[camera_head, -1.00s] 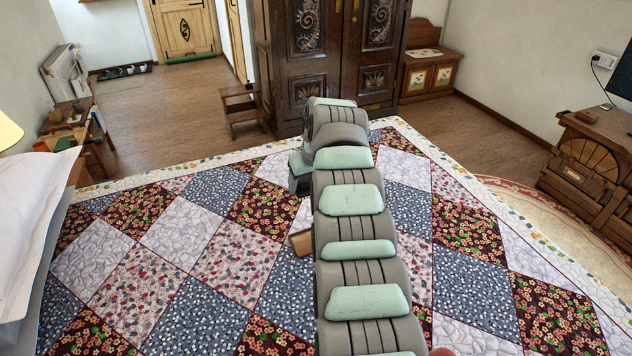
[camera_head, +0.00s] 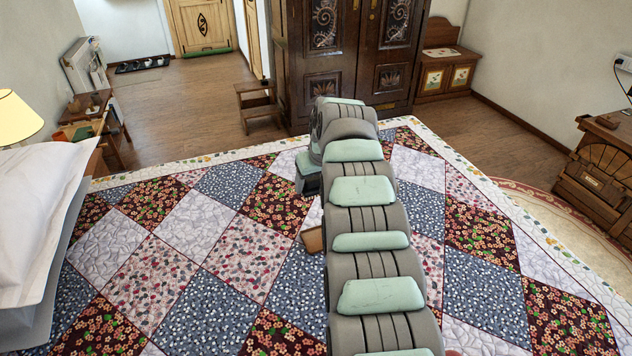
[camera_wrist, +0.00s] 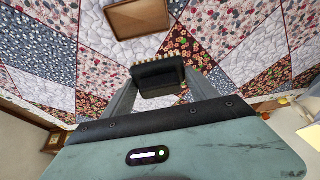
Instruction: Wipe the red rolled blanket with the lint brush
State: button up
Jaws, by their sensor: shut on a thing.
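My gripper (camera_wrist: 160,82) is shut on a dark block-shaped brush (camera_wrist: 158,70) with a pale bristle edge, which I take to be the lint brush. It is held above the patchwork quilt in the wrist view. In the head view my arm hides the gripper's fingers and the brush. I cannot make out the red rolled blanket; only a tiny reddish patch (camera_head: 452,352) shows at the bottom edge of the head view, right of my arm, too little to identify.
A brown tray-like object (camera_wrist: 137,18) lies on the quilt; it shows partly behind my arm in the head view (camera_head: 313,240). The patchwork quilt (camera_head: 200,225) is otherwise largely clear. White pillows (camera_head: 35,215) and a lamp (camera_head: 17,118) are at left. A dark armoire (camera_head: 345,60) stands behind.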

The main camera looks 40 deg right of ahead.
jog(key=shift+a+f, duration=0.15)
jog(key=shift+f, duration=0.05)
jog(key=shift+w+a+f, duration=0.2)
jog(key=shift+w+a, duration=0.1)
jog(key=shift+a, duration=0.35)
jog(key=shift+w, duration=0.1)
jog(key=shift+w, duration=0.1)
jog(key=shift+w+a+f, duration=0.1)
jog(key=shift+w+a, duration=0.05)
jog(key=shift+a, duration=0.15)
